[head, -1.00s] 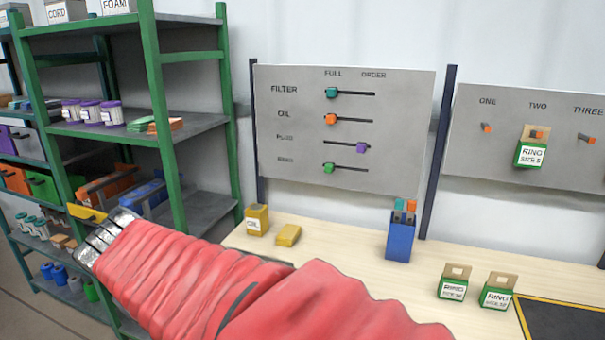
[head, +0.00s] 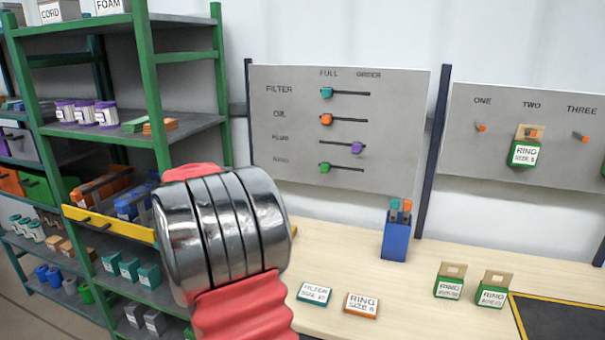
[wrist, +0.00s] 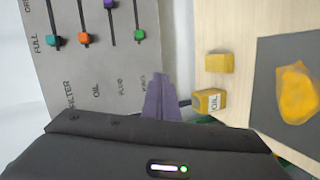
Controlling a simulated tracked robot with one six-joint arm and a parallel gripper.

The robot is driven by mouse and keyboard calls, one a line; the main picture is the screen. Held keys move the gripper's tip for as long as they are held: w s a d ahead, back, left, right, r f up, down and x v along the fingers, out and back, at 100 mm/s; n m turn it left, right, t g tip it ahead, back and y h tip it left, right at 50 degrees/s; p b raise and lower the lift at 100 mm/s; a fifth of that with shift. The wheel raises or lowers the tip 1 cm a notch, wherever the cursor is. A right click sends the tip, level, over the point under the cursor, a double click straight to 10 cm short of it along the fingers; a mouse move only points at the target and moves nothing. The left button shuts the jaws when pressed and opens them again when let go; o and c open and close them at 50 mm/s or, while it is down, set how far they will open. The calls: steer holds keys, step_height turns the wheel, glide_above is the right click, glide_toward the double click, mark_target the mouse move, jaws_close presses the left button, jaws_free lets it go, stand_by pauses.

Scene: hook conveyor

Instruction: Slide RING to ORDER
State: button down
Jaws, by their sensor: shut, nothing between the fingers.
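The slider board (head: 395,110) hangs on the wall, with FULL at the left and ORDER at the right. The green RING knob (head: 324,168) is at the FULL end of its slot; it also shows in the wrist view (wrist: 139,34). The teal FILTER knob (head: 327,92) and orange OIL knob (head: 326,119) are at FULL. The purple knob (head: 357,147) in the third row is at ORDER. My gripper (wrist: 158,78) is shut and empty, its purple fingers in front of the board's RING side, apart from the green knob. My arm hides it in the head view.
A yellow OIL box (wrist: 209,101) and a yellow block (wrist: 219,63) stand on the bench near my fingers. A blue holder (head: 396,238), cards and two green RING boxes (head: 449,285) stand farther right. Green shelves (head: 150,90) are at the left.

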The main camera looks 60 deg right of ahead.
mark_target(325, 168)
steer(key=d+f+h, duration=0.2)
steer(key=d, duration=0.6)
steer(key=d+f+n+h, duration=0.1)
steer(key=d, duration=0.8)
steer(key=shift+w+f+n+g+h, duration=0.2)
steer(key=shift+f+n+g+h, duration=0.1)
steer(key=shift+f+h, duration=0.1)
steer(key=s+d, duration=0.5)
steer(key=d, duration=0.5)
steer(key=shift+d, duration=0.2)
steer(key=s+d, duration=0.1)
steer(key=s, duration=1)
steer(key=shift+s+d, duration=0.25)
steer(key=shift+d, duration=0.15)
steer(key=shift+w, duration=0.1)
